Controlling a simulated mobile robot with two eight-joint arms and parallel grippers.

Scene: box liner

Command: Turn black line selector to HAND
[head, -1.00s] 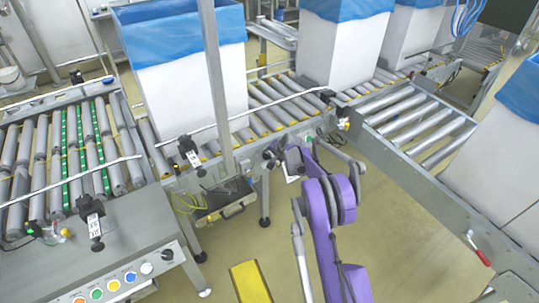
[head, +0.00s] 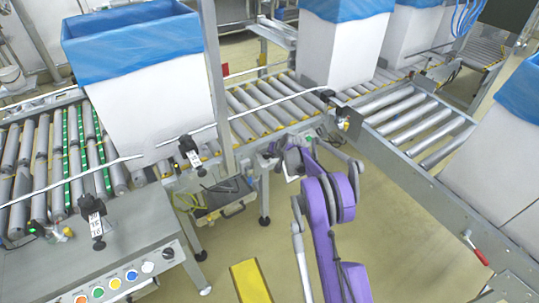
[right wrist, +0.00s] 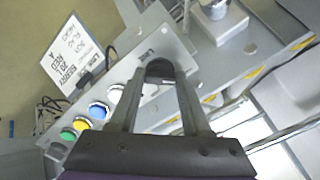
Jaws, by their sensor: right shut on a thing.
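In the right wrist view, my right gripper (right wrist: 160,78) is shut on a black selector knob (right wrist: 159,67) on a grey control panel (right wrist: 177,50). The fingers partly hide the knob, and I cannot read its position. White, blue (right wrist: 99,110), yellow (right wrist: 82,124) and green (right wrist: 68,134) buttons run in a row beside it. In the head view, my right gripper (head: 272,153) is small at the conveyor's side, at the end of my purple arm; the knob cannot be made out there. My left gripper is not in view.
A similar button panel (head: 150,268) with a black knob (head: 168,254) is at the lower left. A tall white box with a blue liner (head: 145,95) stands on the roller conveyor (head: 262,105). A printed card (right wrist: 72,55) sits beside the panel in the wrist view.

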